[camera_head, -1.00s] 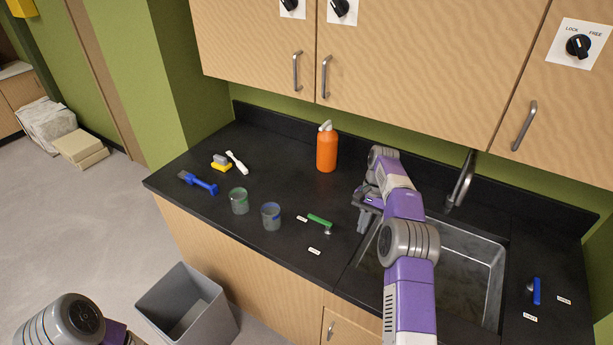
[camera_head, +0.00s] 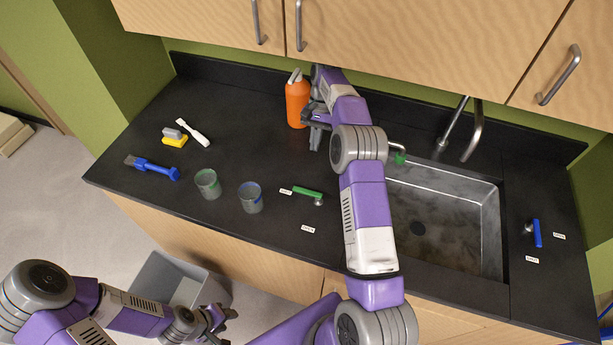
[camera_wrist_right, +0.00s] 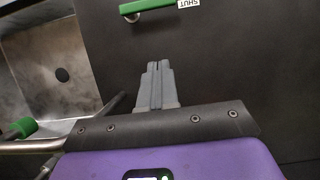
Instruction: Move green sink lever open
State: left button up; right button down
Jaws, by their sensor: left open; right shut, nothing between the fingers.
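The green sink lever (camera_head: 308,193) is on the black counter left of the sink, its handle pointing left toward a small label (camera_head: 286,191). A second label (camera_head: 308,229) lies in front of it. In the right wrist view the lever (camera_wrist_right: 150,7) is at the top edge, its handle end beside a label reading SHUT (camera_wrist_right: 188,3). My right gripper (camera_head: 316,141) is shut and empty, behind the lever and near the orange bottle. Its closed fingers (camera_wrist_right: 157,68) point toward the lever, apart from it. My left gripper (camera_head: 226,317) is open and empty in front of the counter.
The orange bottle (camera_head: 297,100) stands close to my right gripper. The metal sink (camera_head: 460,215) is to the right, with a green-tipped spout (camera_head: 400,158) and a blue lever (camera_head: 537,233) beyond.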

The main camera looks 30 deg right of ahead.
jog(key=x, duration=0.8)
jog(key=shift+s+a+f, duration=0.1)
jog(key=shift+f, duration=0.2)
jog(key=shift+s+a+f, duration=0.15)
jog(key=shift+s+a, duration=0.25)
jog(key=shift+a, duration=0.05)
jog(key=shift+s+a+f, duration=0.2)
jog(key=shift+s+a, duration=0.2)
jog(key=shift+a, duration=0.05)
pick_arm(q)
jog(key=shift+w, duration=0.1)
pick_arm(e)
jog(key=shift+s+a, duration=0.55)
jog(key=shift+a, duration=0.15)
pick_arm(q)
jog(key=shift+a, duration=0.1)
